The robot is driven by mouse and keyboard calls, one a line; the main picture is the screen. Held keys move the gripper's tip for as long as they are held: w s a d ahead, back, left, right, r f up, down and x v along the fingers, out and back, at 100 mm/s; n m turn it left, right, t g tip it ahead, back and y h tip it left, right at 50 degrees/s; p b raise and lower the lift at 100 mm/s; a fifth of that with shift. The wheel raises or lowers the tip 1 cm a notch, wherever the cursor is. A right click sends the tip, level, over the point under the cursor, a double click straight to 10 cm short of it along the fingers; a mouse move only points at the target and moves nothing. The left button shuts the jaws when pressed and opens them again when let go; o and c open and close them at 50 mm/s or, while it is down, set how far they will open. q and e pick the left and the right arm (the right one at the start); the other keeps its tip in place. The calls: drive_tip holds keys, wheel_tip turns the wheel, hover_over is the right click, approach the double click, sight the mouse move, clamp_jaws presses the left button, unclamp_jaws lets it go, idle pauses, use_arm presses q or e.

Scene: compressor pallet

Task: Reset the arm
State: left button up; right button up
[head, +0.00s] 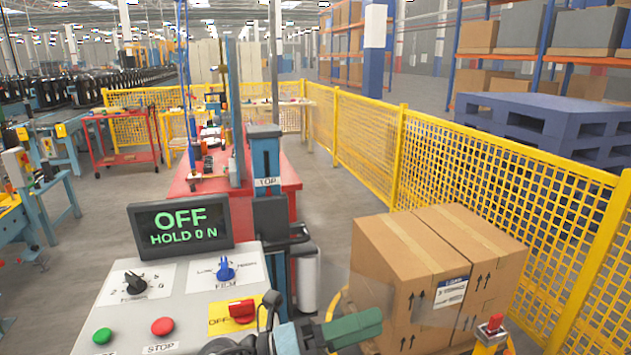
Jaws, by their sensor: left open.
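A grey control panel (185,300) stands at the lower left. Its dark display (180,226) reads "OFF" and "HOLD 0 N" in green. The panel carries a black knob (134,282), a blue knob (225,269), a green button (102,336), a red button (162,326) marked STOP and a red switch (241,308) on a yellow plate marked OFF. My left gripper (248,326) is open at the panel's right edge, close to the red switch. I cannot tell whether it touches the switch. My right gripper is out of view.
Stacked cardboard boxes (430,265) stand right of the panel. A blue-grey column (265,165) marked TOP rises behind it. A yellow mesh fence (470,180) runs along the right. A red-topped yellow fitting (492,330) is at the lower right. Open floor lies at left behind the panel.

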use_arm(q)
drive_tip(key=w+a+f+n+t+y, duration=0.1)
drive_tip(key=a+f+n+t+y, duration=0.65)
drive_tip(key=n, duration=0.65)
drive_tip(key=w+a+f+n+t+y, duration=0.1)
drive_tip(key=a+f+n+t+y, duration=0.7)
drive_tip(key=n, duration=0.6)
drive_tip(key=s+a+f+n+g+y, duration=0.35)
drive_tip(key=s+a+f+g, duration=0.2)
drive_tip(key=s+f, duration=0.25)
drive_tip(key=s+a+f+n+g+y, duration=0.2)
drive_tip(key=s+a+f+n+g, duration=0.25)
drive_tip(key=s+a+f, duration=0.35)
drive_tip(key=s+f+n+g, duration=0.2)
drive_tip(key=s+g, duration=0.6)
drive_tip(key=s, duration=1.2)
drive_tip(key=w+d+f+t+h+p, duration=0.1)
drive_tip(key=w+d+f+t+p, duration=0.1)
drive_tip(key=w+f+t, duration=0.4)
drive_tip(key=shift+w+d+f+t+h, duration=0.2)
drive_tip(key=shift+w+d+t+h, duration=0.2)
drive_tip(key=shift+w+t, duration=0.8)
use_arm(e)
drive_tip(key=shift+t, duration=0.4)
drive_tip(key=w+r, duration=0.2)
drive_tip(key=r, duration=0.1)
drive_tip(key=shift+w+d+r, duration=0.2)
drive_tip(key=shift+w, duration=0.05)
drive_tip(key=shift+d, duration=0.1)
